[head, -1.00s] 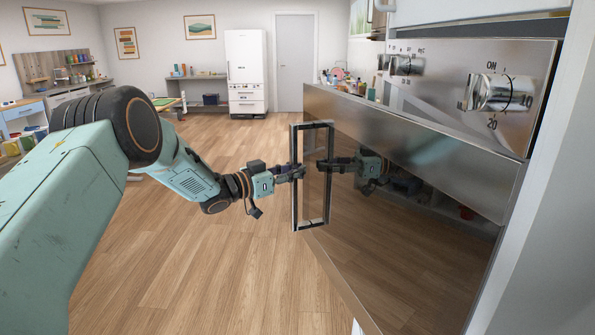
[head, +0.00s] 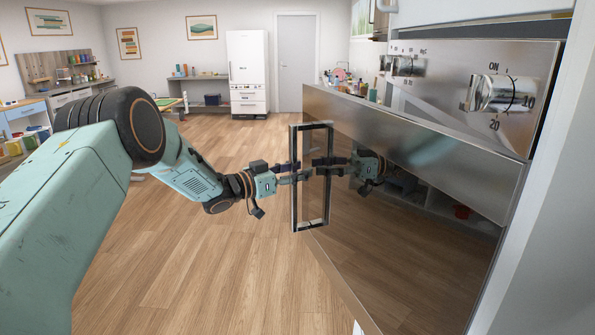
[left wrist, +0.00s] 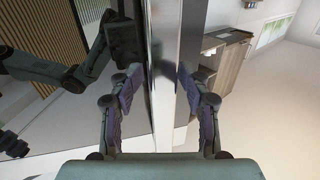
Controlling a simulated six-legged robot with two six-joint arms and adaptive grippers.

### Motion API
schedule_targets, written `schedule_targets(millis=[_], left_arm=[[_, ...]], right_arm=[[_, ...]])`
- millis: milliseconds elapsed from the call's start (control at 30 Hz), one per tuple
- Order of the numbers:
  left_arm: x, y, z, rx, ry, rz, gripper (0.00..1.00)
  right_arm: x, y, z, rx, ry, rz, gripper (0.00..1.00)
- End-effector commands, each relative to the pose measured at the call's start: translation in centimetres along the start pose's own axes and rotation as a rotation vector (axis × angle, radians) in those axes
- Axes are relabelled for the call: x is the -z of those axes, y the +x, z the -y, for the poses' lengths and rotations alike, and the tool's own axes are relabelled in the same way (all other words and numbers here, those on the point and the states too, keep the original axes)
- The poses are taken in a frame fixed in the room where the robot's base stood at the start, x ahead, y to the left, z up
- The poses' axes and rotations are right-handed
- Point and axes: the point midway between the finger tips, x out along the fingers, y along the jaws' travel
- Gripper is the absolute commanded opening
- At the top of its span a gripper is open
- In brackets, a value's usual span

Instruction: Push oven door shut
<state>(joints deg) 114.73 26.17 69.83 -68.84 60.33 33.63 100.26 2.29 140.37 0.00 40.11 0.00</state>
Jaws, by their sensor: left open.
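The oven door (head: 410,210) is a dark, glossy panel with a steel top band, standing ajar and swung out from the oven front at the right. A tall metal handle (head: 295,205) stands along its far edge, left in the head view. My left gripper (head: 305,175) is at the middle of the handle, close to the door face, which mirrors it. In the left wrist view, the open fingers (left wrist: 165,92) lie on either side of a vertical metal bar (left wrist: 166,45), seemingly the handle. Contact cannot be told. My right gripper is not in view.
The oven's control panel (head: 465,85) with knobs (head: 503,94) is at the upper right. Several small items (head: 345,80) show beyond the door's top edge. The wooden floor (head: 190,270) left of the door is clear. A white fridge (head: 247,72) stands far back.

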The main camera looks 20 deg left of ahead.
Motion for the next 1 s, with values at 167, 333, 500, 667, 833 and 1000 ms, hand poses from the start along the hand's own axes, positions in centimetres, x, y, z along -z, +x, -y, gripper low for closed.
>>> schedule_targets(millis=[167,333,500,667,833,1000], left_arm=[[0.0,0.0,0.0,0.001,0.000,0.000,0.45],[0.0,-0.6,0.1,0.003,-0.001,-0.001,0.45],[0.0,-2.2,0.2,0.004,-0.003,-0.001,0.45],[0.1,-4.1,0.2,0.004,-0.003,-0.001,0.45],[0.1,-6.0,0.2,0.003,-0.002,-0.002,0.45],[0.1,-7.8,0.1,0.003,-0.003,-0.003,0.45]], right_arm=[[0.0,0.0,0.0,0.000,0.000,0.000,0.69],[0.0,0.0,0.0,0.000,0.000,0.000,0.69],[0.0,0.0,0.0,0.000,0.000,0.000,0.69],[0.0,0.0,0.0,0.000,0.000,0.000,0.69],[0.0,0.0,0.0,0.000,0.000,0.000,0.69],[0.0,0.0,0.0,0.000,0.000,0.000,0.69]])
